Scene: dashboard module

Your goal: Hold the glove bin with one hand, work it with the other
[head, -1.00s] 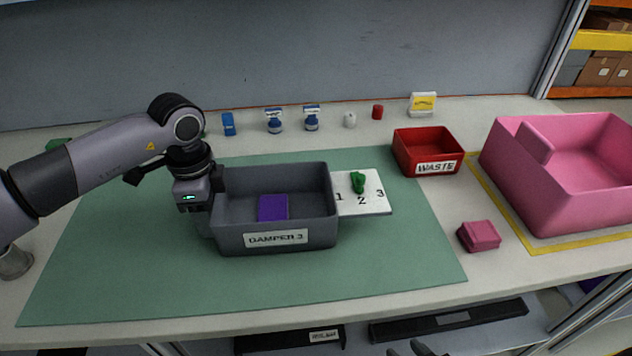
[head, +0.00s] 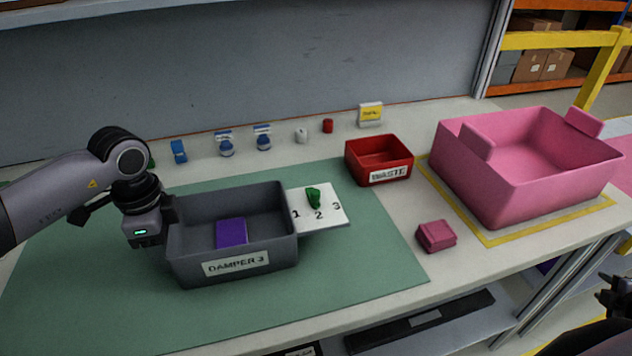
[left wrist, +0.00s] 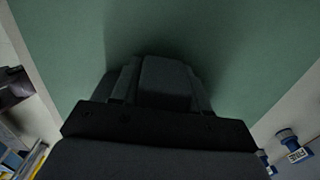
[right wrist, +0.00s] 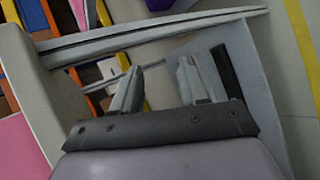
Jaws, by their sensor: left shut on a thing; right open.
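The grey bin (head: 280,240), labelled DAMPER 3, stands on the green mat with a purple block (head: 231,233) inside. My left gripper (head: 168,212) is at the bin's left wall and shut on it; its fingertips are hard to make out. In the left wrist view the left gripper (left wrist: 165,80) is dark against the mat. My right gripper (head: 612,292) is at the far right edge, in front of the table and far from the bin. The right wrist view shows its two fingers (right wrist: 158,80) apart, with nothing between them.
A white card (head: 335,213) numbered 1 2 3 bears a green piece (head: 313,197) beside the bin. A red WASTE bin (head: 380,160), a pink block (head: 436,236) and a large pink bin (head: 510,190) stand to the right. Small bottles line the back.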

